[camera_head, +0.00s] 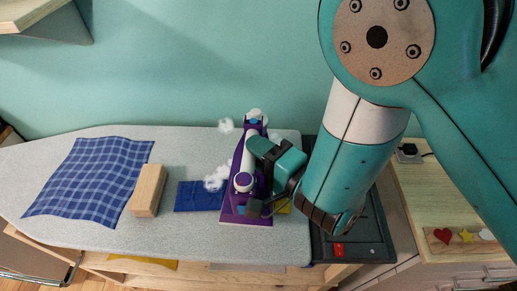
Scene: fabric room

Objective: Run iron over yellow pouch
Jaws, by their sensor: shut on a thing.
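The purple and white iron (244,176) is on the ironing board (110,232), right of the middle. My gripper (263,178) is shut on the iron from its right side. A small yellow edge (285,207) shows just right of the iron's base, beside my gripper; it may be the yellow pouch, which is mostly hidden by the iron and my arm. White steam puffs (216,178) hang around the iron. I cannot tell how much of the pouch lies under the iron.
A dark blue folded cloth (198,197) lies just left of the iron. A wooden block (148,190) and a blue checked cloth (90,182) lie further left. A dark tray (370,240) with a red switch is at the board's right end, beside a wooden cabinet (440,200).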

